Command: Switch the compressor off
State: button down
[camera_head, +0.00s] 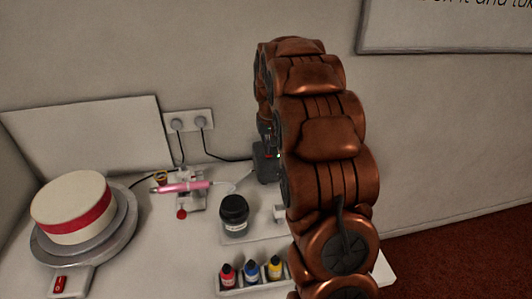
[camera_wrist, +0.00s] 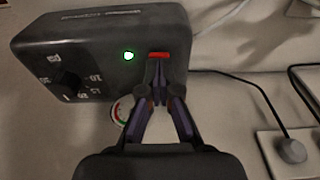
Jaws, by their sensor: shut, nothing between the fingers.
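The compressor (camera_wrist: 100,50) is a dark grey box that fills the upper left of the wrist view. Its front has a knob (camera_wrist: 66,82) with numbers, a lit green light (camera_wrist: 128,56) and a red switch (camera_wrist: 158,55). My gripper (camera_wrist: 158,68) is shut and empty. Its fingertips are at the lower edge of the red switch; I cannot tell whether they touch it. In the head view the compressor (camera_head: 265,166) is partly hidden behind my arm.
A cake (camera_head: 68,210) stands on a turntable (camera_head: 120,237) at left, near a red switch (camera_head: 59,284). A pink airbrush (camera_head: 182,187) rests on a stand. A dark jar (camera_head: 234,211) and several colour bottles (camera_head: 251,271) stand in front. Cords run to a wall socket (camera_head: 188,122).

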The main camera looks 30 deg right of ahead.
jog(key=shift+f, duration=0.35)
dwell(0.3)
jog(key=shift+r+p, duration=0.55)
jog(key=shift+r, duration=2.95)
jog(key=s+a+r+n+g, duration=0.1)
jog(key=s+a+r+n, duration=0.1)
jog(key=s+a, duration=1.3)
jog(key=s+a+f+n+g, duration=0.1)
jog(key=s+a, duration=0.3)
jog(key=s, duration=0.7)
jog(key=s+a+f+n+g+p, duration=0.1)
jog(key=s+a+f, duration=0.2)
jog(key=s, duration=0.9)
jog(key=shift+a+n+y+p, duration=0.3)
jog(key=shift+a+y, duration=0.1)
jog(key=shift+a, duration=0.8)
